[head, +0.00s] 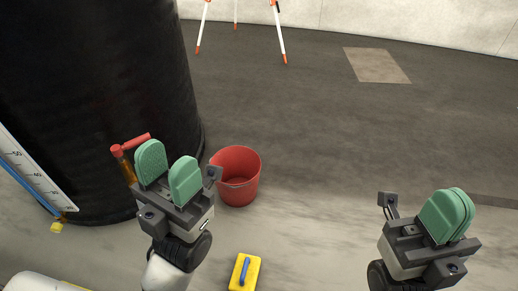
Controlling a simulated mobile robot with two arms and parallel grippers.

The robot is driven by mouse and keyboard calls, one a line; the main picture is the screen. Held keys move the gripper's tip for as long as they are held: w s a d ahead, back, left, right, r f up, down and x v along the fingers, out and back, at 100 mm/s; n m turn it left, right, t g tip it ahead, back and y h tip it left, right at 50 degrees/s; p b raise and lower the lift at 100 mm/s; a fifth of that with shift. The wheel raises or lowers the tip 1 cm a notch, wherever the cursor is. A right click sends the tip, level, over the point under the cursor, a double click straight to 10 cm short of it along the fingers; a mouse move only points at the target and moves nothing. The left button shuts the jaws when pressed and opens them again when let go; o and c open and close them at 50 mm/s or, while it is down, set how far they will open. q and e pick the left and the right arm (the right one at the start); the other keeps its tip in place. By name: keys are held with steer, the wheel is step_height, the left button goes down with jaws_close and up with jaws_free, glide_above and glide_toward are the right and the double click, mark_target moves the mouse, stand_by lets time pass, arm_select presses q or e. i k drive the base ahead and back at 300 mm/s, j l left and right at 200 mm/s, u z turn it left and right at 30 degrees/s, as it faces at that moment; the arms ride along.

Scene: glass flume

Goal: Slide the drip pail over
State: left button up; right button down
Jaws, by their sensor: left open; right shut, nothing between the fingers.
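The drip pail is a red bucket (238,188) standing upright on the floor, left of the middle of the head view. It looks empty. My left gripper (168,172) is open, with two green finger pads apart, and is to the left of the pail in the picture. Part of its mount overlaps the pail's left edge; I cannot tell whether they touch. My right gripper (448,214) is shut and empty, far to the right of the pail.
A large black cylinder (90,70) stands at the left, with a red-handled valve (130,144) by its base and a measuring scale (35,170). A yellow float with a blue handle (245,272) lies in front. A tripod (240,25) stands behind. Floor right of the pail is clear.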

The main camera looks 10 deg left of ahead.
mark_target(238, 186)
steer(key=i+l+z, duration=0.35)
steer(key=z, duration=0.15)
steer(key=i+l+z, duration=0.5)
steer(key=i+l+u, duration=0.1)
steer(key=i, duration=0.25)
steer(key=i+l+u, duration=0.15)
steer(key=i, duration=0.2)
steer(key=i+u, duration=0.1)
steer(key=u, duration=0.35)
steer(key=i+u, duration=0.1)
steer(key=u, duration=0.75)
steer(key=i+l+u, duration=0.1)
steer(key=u, duration=0.35)
steer(key=i+u, duration=0.1)
steer(key=u, duration=0.4)
steer(key=i+u, duration=0.1)
steer(key=u, duration=0.35)
steer(key=i+l+u, duration=0.1)
steer(key=u, duration=0.4)
steer(key=i+l+u, duration=0.1)
steer(key=u, duration=0.35)
steer(key=l+u, duration=0.1)
steer(key=u, duration=0.4)
steer(key=i+l, duration=0.05)
